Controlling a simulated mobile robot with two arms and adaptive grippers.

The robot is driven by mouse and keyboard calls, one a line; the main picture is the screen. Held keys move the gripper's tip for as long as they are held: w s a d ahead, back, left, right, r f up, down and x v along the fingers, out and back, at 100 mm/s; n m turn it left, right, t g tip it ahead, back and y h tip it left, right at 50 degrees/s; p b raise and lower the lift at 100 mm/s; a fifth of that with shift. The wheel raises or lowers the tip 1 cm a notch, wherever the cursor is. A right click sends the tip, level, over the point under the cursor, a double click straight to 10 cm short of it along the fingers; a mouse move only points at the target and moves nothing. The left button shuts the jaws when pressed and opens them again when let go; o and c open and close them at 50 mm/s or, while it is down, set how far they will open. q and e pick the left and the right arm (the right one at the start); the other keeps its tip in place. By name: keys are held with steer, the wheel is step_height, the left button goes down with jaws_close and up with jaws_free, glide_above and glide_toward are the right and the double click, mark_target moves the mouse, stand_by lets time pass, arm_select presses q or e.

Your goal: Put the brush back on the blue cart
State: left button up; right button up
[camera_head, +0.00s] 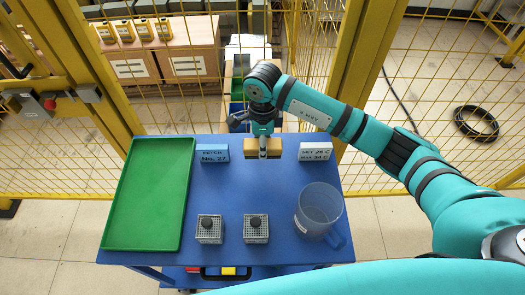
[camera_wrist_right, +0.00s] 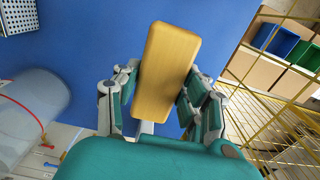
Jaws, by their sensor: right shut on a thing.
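The brush is a yellow wooden block (camera_head: 273,147) over the far middle part of the blue cart top (camera_head: 270,185). My right gripper (camera_head: 263,138) comes down on it from above and is shut on it. In the right wrist view the brush (camera_wrist_right: 167,65) sits between the two fingers (camera_wrist_right: 160,105), its long face tilted slightly, with the blue cart top behind it. I cannot tell whether the brush touches the cart. Its bristles are hidden. My left gripper is in neither view.
On the cart are a green tray (camera_head: 148,195) at left, a blue label block (camera_head: 214,153), a white label block (camera_head: 315,152), two metal mesh cubes (camera_head: 209,229) (camera_head: 256,229) and a clear jug (camera_head: 318,208). A yellow mesh fence (camera_head: 180,95) stands behind. The cart's middle is clear.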

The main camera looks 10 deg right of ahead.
steer(key=shift+f, duration=0.6)
step_height(320, 180, down, 2)
steer(key=shift+f+p, duration=0.2)
steer(key=shift+p, duration=0.15)
steer(key=shift+f, duration=0.25)
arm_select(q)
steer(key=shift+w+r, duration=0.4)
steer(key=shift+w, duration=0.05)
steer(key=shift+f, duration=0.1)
arm_select(e)
steer(key=shift+f, duration=0.1)
steer(key=o, duration=1.1)
steer(key=shift+o, duration=0.2)
